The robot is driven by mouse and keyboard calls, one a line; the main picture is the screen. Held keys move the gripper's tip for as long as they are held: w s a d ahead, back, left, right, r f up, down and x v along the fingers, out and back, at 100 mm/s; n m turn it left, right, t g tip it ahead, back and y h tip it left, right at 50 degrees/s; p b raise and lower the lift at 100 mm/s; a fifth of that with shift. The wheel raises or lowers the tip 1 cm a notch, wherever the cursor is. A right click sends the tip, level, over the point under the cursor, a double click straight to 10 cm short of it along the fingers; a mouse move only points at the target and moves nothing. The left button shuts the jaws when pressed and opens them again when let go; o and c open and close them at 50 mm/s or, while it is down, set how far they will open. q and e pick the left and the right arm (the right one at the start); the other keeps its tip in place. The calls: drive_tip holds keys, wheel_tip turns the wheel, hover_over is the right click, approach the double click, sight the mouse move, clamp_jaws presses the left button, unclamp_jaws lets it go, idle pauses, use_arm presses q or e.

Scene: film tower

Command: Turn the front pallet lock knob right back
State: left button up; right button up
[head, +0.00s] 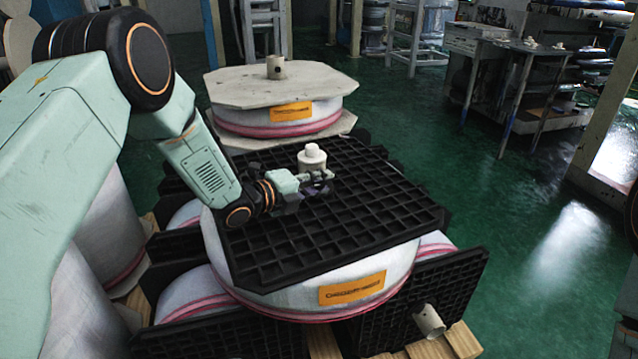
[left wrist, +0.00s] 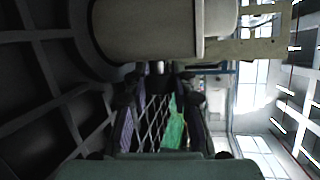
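The front pallet lock knob (head: 312,158) is a pale stubby cylinder with a smaller cap, upright on the black grid pallet (head: 400,215) over the front film roll. My left gripper (head: 318,183) is low over the pallet, just in front of the knob's base. In the left wrist view the knob (left wrist: 150,30) fills the top middle, with the two dark fingers (left wrist: 160,100) apart below it and a gap between them. The gripper looks open and empty. I cannot tell whether a fingertip touches the knob. My right gripper is not in view.
A rear film roll (head: 285,115) has a pale octagonal board (head: 240,85) with another pale knob (head: 276,67) on top. Wrapped rolls stand under my left arm. A workbench (head: 510,55) stands back right. Green floor (head: 540,240) on the right is free.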

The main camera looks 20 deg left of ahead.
use_arm(q)
clamp_jaws()
drive_tip(key=shift+f+t+b, duration=0.15)
drive_tip(key=shift+t+b, duration=0.25)
drive_tip(key=shift+b, duration=0.25)
drive_tip(key=shift+h, duration=0.4)
drive_tip(key=shift+o, duration=2.1)
unclamp_jaws()
drive_tip(key=v, duration=1.2)
drive_tip(key=shift+d, duration=0.1)
